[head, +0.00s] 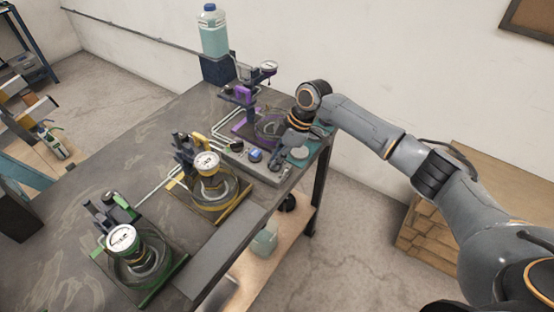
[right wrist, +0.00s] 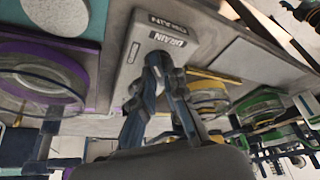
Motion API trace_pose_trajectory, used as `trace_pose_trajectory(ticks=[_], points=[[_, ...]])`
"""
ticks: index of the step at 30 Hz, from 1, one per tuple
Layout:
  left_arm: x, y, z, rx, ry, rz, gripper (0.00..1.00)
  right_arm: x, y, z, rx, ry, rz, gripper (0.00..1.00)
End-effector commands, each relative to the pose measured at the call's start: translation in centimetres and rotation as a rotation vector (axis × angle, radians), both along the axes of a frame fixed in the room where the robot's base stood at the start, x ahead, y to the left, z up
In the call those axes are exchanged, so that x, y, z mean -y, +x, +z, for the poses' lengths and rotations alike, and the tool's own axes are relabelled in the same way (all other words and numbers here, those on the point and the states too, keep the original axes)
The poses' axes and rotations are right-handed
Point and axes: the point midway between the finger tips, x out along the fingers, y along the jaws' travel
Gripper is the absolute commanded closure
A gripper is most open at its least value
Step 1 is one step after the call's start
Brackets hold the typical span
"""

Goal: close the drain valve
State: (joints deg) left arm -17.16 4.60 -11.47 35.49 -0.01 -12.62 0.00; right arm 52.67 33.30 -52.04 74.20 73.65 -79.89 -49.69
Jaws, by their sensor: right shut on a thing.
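My right gripper (right wrist: 160,62) is shut at the block, just below that label. It is shut on the drain valve's handle, which is mostly hidden between the fingers, so its angle cannot be told. In the head view the right gripper (head: 279,159) reaches down over the block's right end. My left gripper is not in view.
Purple (head: 245,126), yellow (head: 222,211) and green (head: 143,277) stations with gauges stand along the bench (head: 80,205). A jug of pale blue liquid (head: 214,35) stands at the back. The bench's left part is clear.

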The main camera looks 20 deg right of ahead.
Motion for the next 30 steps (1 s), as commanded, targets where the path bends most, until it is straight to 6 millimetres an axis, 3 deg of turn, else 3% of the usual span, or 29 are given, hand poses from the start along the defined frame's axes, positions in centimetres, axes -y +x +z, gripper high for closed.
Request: trace_pose_trajectory(ticks=[18, 30], points=[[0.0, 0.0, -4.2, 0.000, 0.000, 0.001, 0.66, -0.2, 0.5, -0.2, 0.005, 0.003, 0.573, 1.00], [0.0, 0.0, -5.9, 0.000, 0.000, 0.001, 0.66, -0.2, 0.6, 0.0, 0.005, 0.002, 0.820, 1.00]])
